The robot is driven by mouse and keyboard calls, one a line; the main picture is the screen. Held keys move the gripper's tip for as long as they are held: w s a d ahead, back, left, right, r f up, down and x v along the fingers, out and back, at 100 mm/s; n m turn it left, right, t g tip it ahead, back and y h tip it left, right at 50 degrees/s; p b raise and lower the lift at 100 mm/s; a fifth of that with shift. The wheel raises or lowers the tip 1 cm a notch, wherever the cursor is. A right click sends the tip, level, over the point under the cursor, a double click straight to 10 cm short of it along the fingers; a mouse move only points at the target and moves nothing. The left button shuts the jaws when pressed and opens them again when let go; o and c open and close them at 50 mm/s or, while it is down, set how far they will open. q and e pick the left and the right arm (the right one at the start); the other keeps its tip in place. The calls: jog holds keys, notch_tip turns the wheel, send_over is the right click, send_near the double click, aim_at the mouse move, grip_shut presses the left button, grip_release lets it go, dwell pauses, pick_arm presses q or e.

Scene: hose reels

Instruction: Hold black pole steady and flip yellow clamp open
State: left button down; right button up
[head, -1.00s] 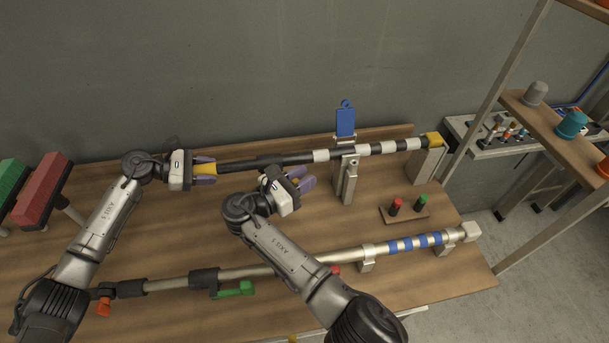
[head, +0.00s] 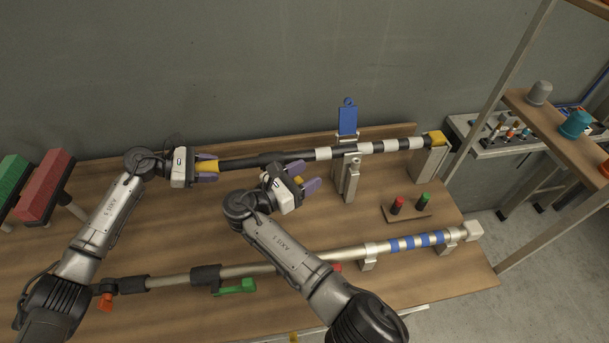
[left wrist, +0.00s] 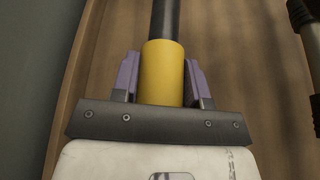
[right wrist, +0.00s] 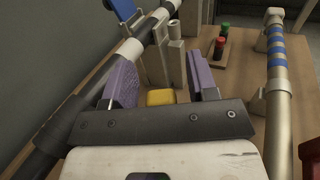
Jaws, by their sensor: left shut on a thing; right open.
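The black pole (head: 270,160), with white bands toward its right end, lies across the back of the table. My left gripper (head: 208,168) is shut on the yellow sleeve at the pole's left end; the sleeve (left wrist: 162,72) sits between both fingers in the left wrist view. My right gripper (head: 306,185) is open, just in front of the pole's middle. A small yellow piece (right wrist: 161,97), seemingly the yellow clamp, lies between its spread fingers in the right wrist view. It also shows at the fingers in the head view (head: 298,180). How it joins the pole is hidden.
A metal stand (head: 352,178) with a raised blue latch (head: 347,118) supports the pole; a yellow-topped block (head: 437,138) is at its right end. A silver pole (head: 330,256) with blue bands and a green lever (head: 236,287) lies in front. Red and green buttons (head: 410,205) stand at right.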

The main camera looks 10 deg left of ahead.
notch_tip(320, 180, up, 10)
dwell(0.5)
